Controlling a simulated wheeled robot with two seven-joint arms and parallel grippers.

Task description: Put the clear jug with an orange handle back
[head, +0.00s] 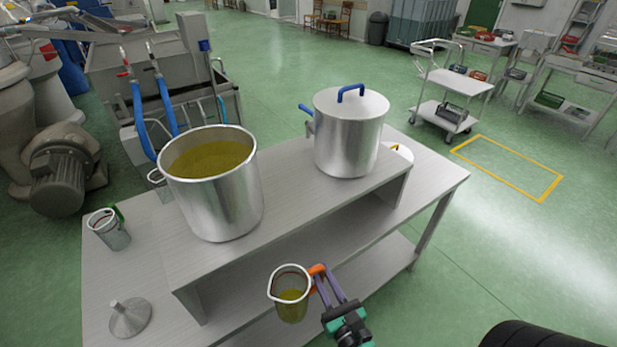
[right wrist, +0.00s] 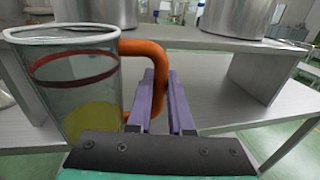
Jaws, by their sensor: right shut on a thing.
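The clear jug with an orange handle (head: 290,294) is at the front of the bench in the head view, with yellow-green liquid in its lower part. It fills the left of the right wrist view (right wrist: 75,85), with a red band below its rim. My right gripper (head: 329,287) is shut on the orange handle (right wrist: 150,55), with its purple fingers on both sides of it. The jug looks about upright. I cannot tell whether its base touches the worktop. My left gripper is not in view.
An open pot of oil (head: 222,205) and a lidded pot (head: 345,145) stand on the raised shelf (head: 290,207).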

